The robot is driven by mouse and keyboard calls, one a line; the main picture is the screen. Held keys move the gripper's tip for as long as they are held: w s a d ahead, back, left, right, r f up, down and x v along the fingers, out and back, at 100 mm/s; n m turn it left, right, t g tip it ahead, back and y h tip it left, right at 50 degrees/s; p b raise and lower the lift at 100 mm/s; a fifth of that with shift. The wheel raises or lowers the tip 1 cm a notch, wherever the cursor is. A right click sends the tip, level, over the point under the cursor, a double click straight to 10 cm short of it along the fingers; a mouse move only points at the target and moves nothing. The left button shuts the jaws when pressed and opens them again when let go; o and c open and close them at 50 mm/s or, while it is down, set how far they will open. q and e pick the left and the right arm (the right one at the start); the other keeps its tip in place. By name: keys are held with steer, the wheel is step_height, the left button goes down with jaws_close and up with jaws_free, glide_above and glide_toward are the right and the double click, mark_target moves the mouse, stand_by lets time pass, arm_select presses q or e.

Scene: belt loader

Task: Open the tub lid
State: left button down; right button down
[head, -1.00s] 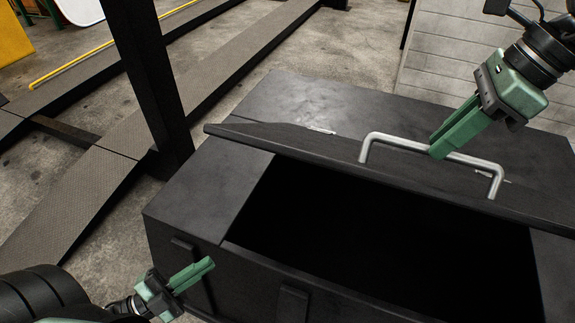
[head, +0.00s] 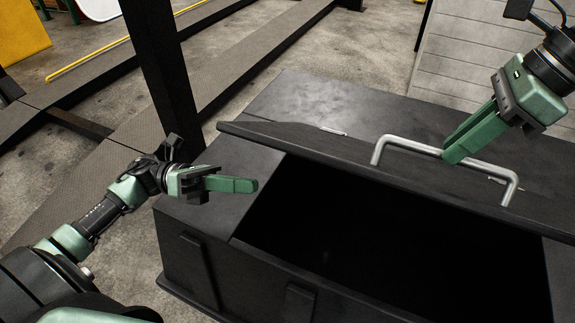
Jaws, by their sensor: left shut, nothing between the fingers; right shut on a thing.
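The black tub (head: 187,265) stands in front of me, and its dark inside shows through the opening. Its lid (head: 320,150) is tilted up, hinged toward the back. A silver bar handle (head: 401,142) is fixed on the lid. My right gripper (head: 452,153) is shut on the handle bar near its middle. My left gripper (head: 245,186) is shut and empty, over the tub's left top edge near the lid's left end. Whether its fingers touch the tub cannot be told.
A dark upright post (head: 162,70) stands just left of the tub, behind my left arm. Dark ramp-like rails (head: 215,72) run across the concrete floor. A pale slatted panel (head: 480,60) stands behind the tub at the right.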

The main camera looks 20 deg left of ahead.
mark_target(317, 148)
steer(key=shift+w+f, duration=0.1)
steer(key=shift+w, duration=0.1)
steer(key=shift+d, duration=0.1)
arm_select(q)
steer(key=w+d+r, duration=0.4)
steer(key=d+r, duration=0.1)
steer(key=d, duration=0.4)
steer(key=shift+d, duration=0.25)
steer(key=shift+r, duration=0.1)
steer(key=shift+w+a+r, duration=0.1)
steer(key=shift+w+r, duration=0.25)
steer(key=shift+r, duration=0.2)
steer(key=shift+w+a+r, duration=0.1)
steer(key=shift+w+r, duration=0.2)
steer(key=shift+r, duration=0.25)
steer(key=shift+w+r, duration=0.1)
steer(key=shift+w, duration=0.35)
arm_select(e)
steer(key=shift+w+a+f, duration=0.15)
steer(key=shift+a+f, duration=0.05)
steer(key=shift+f, duration=0.05)
steer(key=c, duration=1.5)
jaws_free()
steer(key=shift+o, duration=0.5)
steer(key=shift+d, duration=0.1)
steer(key=shift+r, duration=0.1)
